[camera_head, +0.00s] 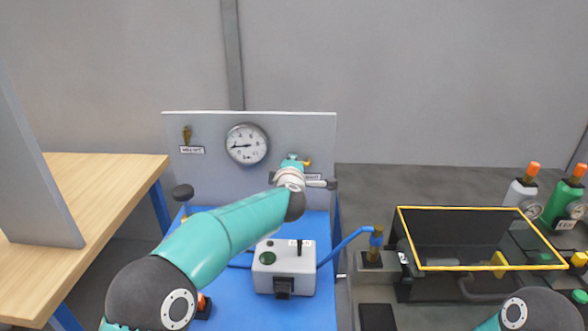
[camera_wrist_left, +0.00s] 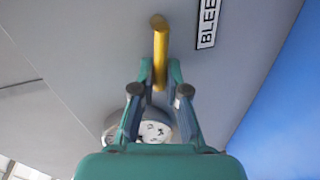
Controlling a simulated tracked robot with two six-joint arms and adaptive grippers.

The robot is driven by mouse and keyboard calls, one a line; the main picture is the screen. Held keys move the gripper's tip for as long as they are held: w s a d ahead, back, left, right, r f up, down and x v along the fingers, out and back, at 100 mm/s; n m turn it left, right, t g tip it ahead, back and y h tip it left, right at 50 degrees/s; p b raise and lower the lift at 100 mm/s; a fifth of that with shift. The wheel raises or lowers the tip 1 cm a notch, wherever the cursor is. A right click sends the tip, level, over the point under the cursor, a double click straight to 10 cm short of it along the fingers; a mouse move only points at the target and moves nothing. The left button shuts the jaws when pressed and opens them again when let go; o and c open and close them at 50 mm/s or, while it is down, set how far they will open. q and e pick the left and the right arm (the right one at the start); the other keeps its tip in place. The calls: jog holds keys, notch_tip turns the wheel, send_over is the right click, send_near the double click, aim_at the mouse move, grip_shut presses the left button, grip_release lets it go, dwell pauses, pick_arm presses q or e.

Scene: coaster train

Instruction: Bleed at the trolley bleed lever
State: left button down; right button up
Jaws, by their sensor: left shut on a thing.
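The yellow bleed lever (camera_head: 308,163) is on the grey upright panel (camera_head: 215,190), right of the round gauge (camera_head: 246,144). The wrist view shows the lever (camera_wrist_left: 159,40) as a yellow bar beside a label (camera_wrist_left: 207,22) whose visible letters read "BLEE". My left gripper (camera_wrist_left: 160,75) is shut on the lever, with the bar's lower end between its fingertips. In the head view my left gripper (camera_head: 294,160) is mostly hidden behind my own wrist. The gauge (camera_wrist_left: 152,131) is partly hidden behind the gripper in the wrist view. My right gripper is not in view; only part of that arm shows.
A grey box (camera_head: 283,268) with a small black lever stands on the blue trolley top (camera_head: 318,310), with a blue hose (camera_head: 345,247) beside it. A brass valve (camera_head: 187,134) is left of the gauge. A yellow-rimmed tank (camera_head: 480,267) and bottles (camera_head: 520,192) are at right; a wooden table (camera_head: 90,200) is left.

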pick_arm(q)
jog(key=shift+a+f+n+b, duration=0.2)
jog(key=shift+f+n+b, duration=0.3)
jog(key=shift+f+n, duration=0.1)
jog(key=c, duration=1.2)
grip_release()
jog(key=shift+r, duration=0.1)
jog(key=shift+s, duration=0.1)
jog(key=s+r, duration=0.2)
jog(key=s, duration=0.9)
jog(key=shift+s, duration=0.3)
